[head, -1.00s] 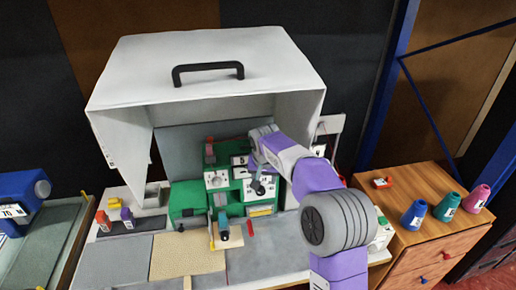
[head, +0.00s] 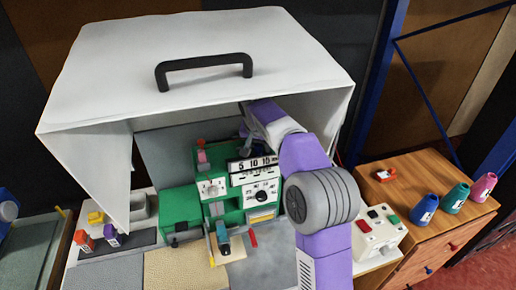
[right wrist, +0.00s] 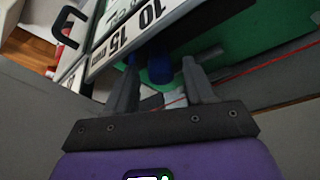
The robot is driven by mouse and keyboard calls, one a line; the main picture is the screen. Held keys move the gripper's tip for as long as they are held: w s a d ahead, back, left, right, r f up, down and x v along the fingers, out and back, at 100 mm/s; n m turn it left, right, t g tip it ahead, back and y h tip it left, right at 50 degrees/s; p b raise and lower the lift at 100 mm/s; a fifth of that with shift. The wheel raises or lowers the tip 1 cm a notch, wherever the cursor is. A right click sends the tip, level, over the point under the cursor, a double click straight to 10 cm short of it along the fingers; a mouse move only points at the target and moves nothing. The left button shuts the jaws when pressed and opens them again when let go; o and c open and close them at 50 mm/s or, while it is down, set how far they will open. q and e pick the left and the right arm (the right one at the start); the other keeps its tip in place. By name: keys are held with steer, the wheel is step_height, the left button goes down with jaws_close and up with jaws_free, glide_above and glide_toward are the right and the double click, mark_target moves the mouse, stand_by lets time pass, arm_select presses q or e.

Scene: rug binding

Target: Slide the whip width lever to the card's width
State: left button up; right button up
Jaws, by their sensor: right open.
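The green binding machine (head: 180,207) stands under the white hood. Its white width scale (head: 252,163), marked 5, 10, 15, is on the front upper part; it also shows upside down in the right wrist view (right wrist: 122,36). A blue post or lever knob (right wrist: 160,68) stands behind the scale plate. My right gripper (right wrist: 160,64) is open, with its two fingers on either side of the blue knob; contact cannot be told. In the head view the fingers are hidden among the machine's upper parts. A white card with a black letter (right wrist: 68,28) is partly visible. My left gripper is not in view.
The white hood (head: 190,40) with a black handle overhangs the machine. A dial panel (head: 262,195) is below the scale. A control box (head: 378,235) with buttons is at right, beside a wooden cabinet (head: 440,225) carrying several coloured cones. A red thread (right wrist: 270,62) runs near the fingers.

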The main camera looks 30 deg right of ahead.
steer(key=shift+x, duration=0.75)
jaws_close()
